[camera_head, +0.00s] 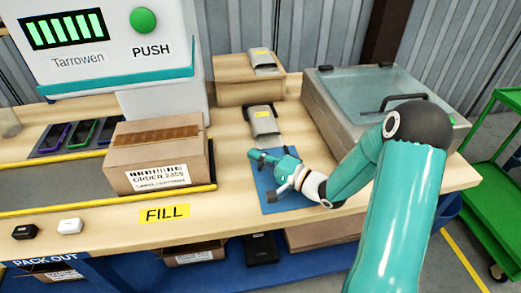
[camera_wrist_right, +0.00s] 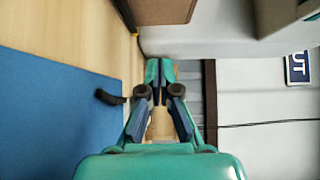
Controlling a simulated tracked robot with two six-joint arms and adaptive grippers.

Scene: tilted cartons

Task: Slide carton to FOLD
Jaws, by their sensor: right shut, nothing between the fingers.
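The carton (camera_head: 155,178) is a brown box with a darker strip across its top and a white "ORDER" label on its front. It sits on the grey lane between yellow rails, at the lane's right end, behind the yellow FILL mark (camera_head: 165,213). No FOLD mark is readable. My right gripper (camera_head: 256,156) is over the blue mat (camera_head: 268,185), right of the carton and apart from it. In the right wrist view its fingers (camera_wrist_right: 160,72) are shut with nothing between them. The blue mat also shows there (camera_wrist_right: 55,110). My left gripper is out of view.
Grey-and-tan items (camera_head: 264,122) stand behind the mat. A glass-lidded box (camera_head: 365,90) is at the back right. A white machine (camera_head: 110,40) with a green PUSH button stands behind the carton. Phones (camera_head: 82,134) lie left. Two small cases (camera_head: 70,226) sit near the front edge.

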